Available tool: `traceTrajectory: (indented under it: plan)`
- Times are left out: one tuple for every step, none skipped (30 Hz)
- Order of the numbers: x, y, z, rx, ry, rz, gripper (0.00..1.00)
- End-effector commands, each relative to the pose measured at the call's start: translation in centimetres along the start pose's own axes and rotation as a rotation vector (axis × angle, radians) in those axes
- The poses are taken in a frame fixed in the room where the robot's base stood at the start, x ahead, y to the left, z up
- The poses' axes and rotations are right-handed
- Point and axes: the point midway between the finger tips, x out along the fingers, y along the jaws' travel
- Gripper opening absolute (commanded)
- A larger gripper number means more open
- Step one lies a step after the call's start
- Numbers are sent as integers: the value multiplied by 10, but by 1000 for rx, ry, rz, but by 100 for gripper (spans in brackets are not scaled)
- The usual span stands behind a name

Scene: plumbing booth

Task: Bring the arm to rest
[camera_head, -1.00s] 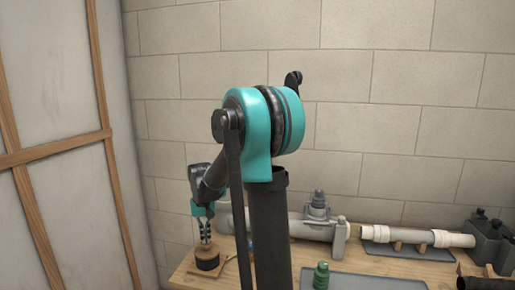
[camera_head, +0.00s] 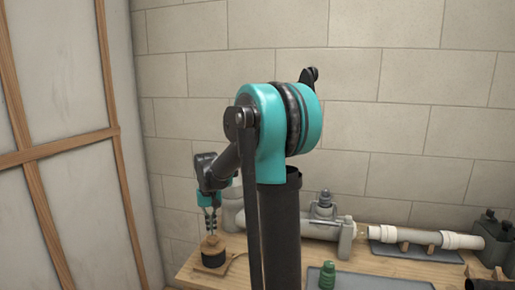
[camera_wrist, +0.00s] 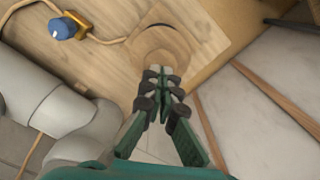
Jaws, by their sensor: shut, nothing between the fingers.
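My gripper (camera_head: 210,222) shows in the head view at the left end of the bench, pointing down with its fingers together. It is right above a round wooden-topped piece with a dark body (camera_head: 213,252); whether it touches that piece I cannot tell. In the wrist view my gripper (camera_wrist: 161,73) is shut and its fingertips meet with nothing between them. A round wooden disc (camera_wrist: 160,48) lies beyond the tips. My arm's teal joint and dark column fill the middle of the head view.
The bench (camera_head: 350,266) carries a grey pipe assembly with a valve (camera_head: 326,203), a white pipe (camera_head: 420,237) on supports, a green bottle (camera_head: 327,275) and dark containers (camera_head: 490,232). A blue knob on a yellow base (camera_wrist: 66,27) shows in the wrist view. A wood-framed panel (camera_head: 60,150) stands left.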

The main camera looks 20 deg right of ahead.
Motion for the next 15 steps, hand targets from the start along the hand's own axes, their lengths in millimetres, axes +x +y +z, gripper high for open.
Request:
traceTrajectory:
  plan:
    - [0,0,0,0,0,0,0]
    - [0,0,0,0,0,0,0]
    - [0,0,0,0,0,0,0]
    - [0,0,0,0,0,0,0]
    - [0,0,1,0,1,0,0]
    - [1,1,3,-1,4,-1,0]
    - [1,2,5,-2,8,-2,0]
    - [2,3,8,-3,13,-2,0]
    - [4,6,14,-6,22,-4,0]
    - [5,8,20,-8,31,-6,0]
    - [7,10,26,-10,42,-8,0]
    - [10,14,36,-14,58,-10,0]
    - [13,17,44,-19,72,-13,0]
    - [16,20,53,-22,86,-14,0]
    - [20,24,65,-27,108,-17,0]
